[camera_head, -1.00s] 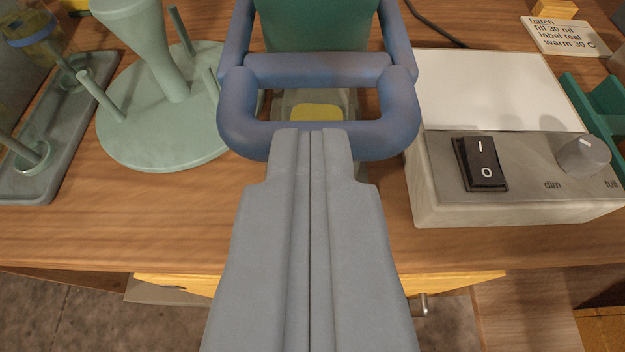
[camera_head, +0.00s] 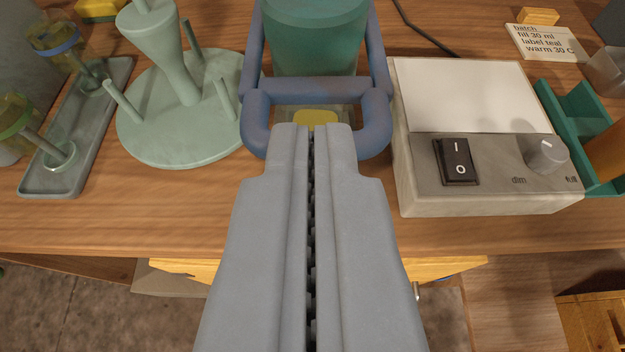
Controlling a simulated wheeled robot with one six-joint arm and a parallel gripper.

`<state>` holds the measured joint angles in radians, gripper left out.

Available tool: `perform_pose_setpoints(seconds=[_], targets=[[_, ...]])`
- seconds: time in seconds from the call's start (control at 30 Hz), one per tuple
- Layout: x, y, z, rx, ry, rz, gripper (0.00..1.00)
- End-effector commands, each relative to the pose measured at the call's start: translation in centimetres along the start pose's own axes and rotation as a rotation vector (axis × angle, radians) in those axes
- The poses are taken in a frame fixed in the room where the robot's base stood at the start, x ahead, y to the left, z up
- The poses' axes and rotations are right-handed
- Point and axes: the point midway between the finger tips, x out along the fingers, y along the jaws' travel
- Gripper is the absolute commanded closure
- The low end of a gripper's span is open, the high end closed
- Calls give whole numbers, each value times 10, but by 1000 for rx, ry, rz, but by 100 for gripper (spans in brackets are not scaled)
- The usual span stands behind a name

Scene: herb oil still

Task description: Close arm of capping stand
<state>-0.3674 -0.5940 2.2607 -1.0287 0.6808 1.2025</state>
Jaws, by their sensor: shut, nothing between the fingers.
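The capping stand's blue tubular arm (camera_head: 317,90) is at the top middle, with a looped handle at its near end. The handle lies low over the stand's pale base, and a yellow pad (camera_head: 316,117) shows through the loop. A teal cylindrical part (camera_head: 315,35) stands between the side bars. My gripper (camera_head: 312,128) is shut and empty, with only a thin slit between its fingers. Its tips overlap the front bar of the handle in the picture and hide its middle. I cannot tell whether they touch it.
A green round rack with pegs (camera_head: 180,140) stands to the left, beside a grey tray (camera_head: 75,165) with glass pieces. A switch box (camera_head: 490,200) with a white panel is close on the right, then a teal holder (camera_head: 560,120). The table's front edge is clear.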

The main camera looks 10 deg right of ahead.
Motion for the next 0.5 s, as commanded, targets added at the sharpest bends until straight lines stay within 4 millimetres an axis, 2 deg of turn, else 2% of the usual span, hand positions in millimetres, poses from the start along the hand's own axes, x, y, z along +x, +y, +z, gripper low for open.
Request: perform_pose_setpoints(seconds=[0.5], targets=[[-38,0,46,-2,4,-4,100]])
